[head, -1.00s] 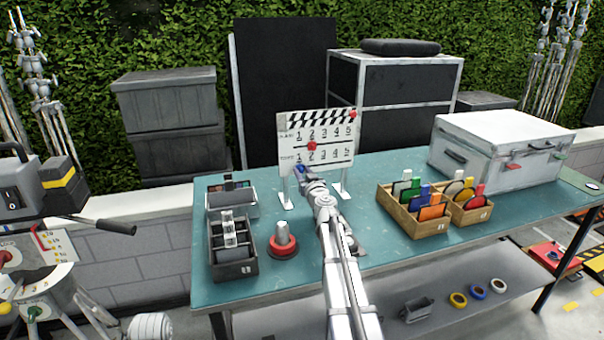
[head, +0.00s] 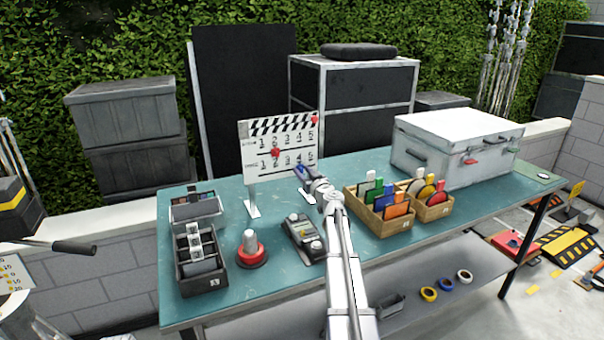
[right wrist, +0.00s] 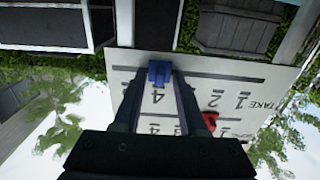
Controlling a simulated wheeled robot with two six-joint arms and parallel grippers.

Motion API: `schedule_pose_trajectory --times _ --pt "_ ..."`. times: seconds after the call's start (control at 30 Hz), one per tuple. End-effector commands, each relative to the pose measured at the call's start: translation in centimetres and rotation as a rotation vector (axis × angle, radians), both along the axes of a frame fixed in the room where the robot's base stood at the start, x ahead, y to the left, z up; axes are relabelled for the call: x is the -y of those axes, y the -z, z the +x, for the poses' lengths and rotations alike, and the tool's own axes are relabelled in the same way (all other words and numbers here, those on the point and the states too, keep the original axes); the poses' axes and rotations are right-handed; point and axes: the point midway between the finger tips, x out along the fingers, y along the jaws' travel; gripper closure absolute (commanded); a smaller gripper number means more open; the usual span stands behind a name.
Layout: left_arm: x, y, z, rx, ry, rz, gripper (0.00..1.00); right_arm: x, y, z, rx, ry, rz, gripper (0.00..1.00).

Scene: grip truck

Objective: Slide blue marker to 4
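The white clapperboard (head: 262,166) stands upright on the teal table, with two rows of numbers 1 to 5. The blue marker (right wrist: 159,72) sits on the line beside the TAKE row, level with the 4 in the right wrist view, where the board appears upside down. My right gripper (right wrist: 160,78) has its fingers on both sides of the blue marker and appears shut on it. In the head view, the gripper (head: 304,174) covers the board's lower right part. A red marker (head: 276,152) sits near 2 on the other line. My left gripper is out of view.
Wooden boxes of coloured cards (head: 372,222) and a white case (head: 457,140) stand to the right. A red-based button (head: 251,258), a grey device (head: 303,238) and dark trays (head: 202,262) stand left of my right arm.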

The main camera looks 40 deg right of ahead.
Motion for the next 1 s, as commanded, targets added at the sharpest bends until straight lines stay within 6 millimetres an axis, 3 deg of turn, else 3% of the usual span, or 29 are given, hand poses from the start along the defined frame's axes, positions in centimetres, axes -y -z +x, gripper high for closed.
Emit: schedule_pose_trajectory --times 0.43,0.8,1.0 --pt "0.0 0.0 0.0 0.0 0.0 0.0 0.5 -0.3 0.0 -0.9 0.0 0.0 0.0 0.55" --pt "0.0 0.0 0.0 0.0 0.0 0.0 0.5 -1.7 0.0 -6.3 0.0 0.001 0.0 0.55" --pt "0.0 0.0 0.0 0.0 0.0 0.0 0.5 -1.9 0.0 -7.7 0.0 0.001 0.0 0.55"
